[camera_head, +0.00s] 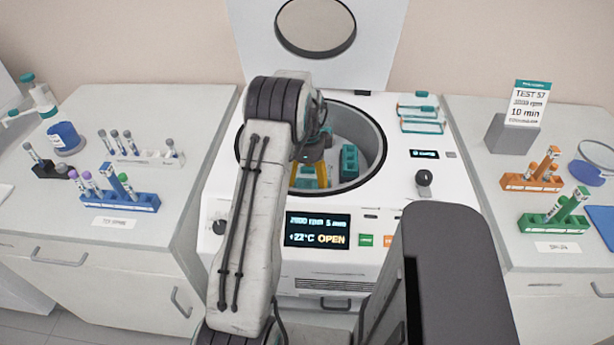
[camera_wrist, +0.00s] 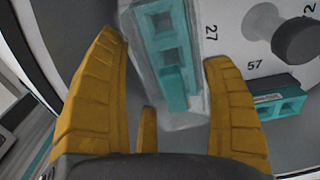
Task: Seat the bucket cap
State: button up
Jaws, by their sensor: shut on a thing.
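My gripper (camera_wrist: 164,62) has yellow fingers and is down inside the open centrifuge bowl. It also shows in the head view (camera_head: 308,176), partly hidden by my arm. It is shut on a clear bucket cap (camera_wrist: 186,121), a see-through box shape between the fingers. A teal bucket (camera_wrist: 178,62) with square holes shows through or right beside the cap. I cannot tell whether the cap touches the bucket. Another teal bucket (camera_wrist: 281,103) sits on the right by the number 57, and one shows at the right of the bowl (camera_head: 349,160).
The centrifuge (camera_head: 400,165) has its lid (camera_head: 316,28) raised, and its display reads OPEN. Clear teal-edged caps (camera_head: 422,127) lie on its top right. A dark rotor hub knob (camera_wrist: 300,40) stands near the right finger. Tube racks (camera_head: 120,195) (camera_head: 553,222) stand on both side counters.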

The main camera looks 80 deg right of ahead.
jog(key=o, duration=1.1)
notch_tip(320, 180, up, 12)
jog(key=shift+d, duration=0.15)
dwell(0.4)
jog(key=shift+c, duration=0.4)
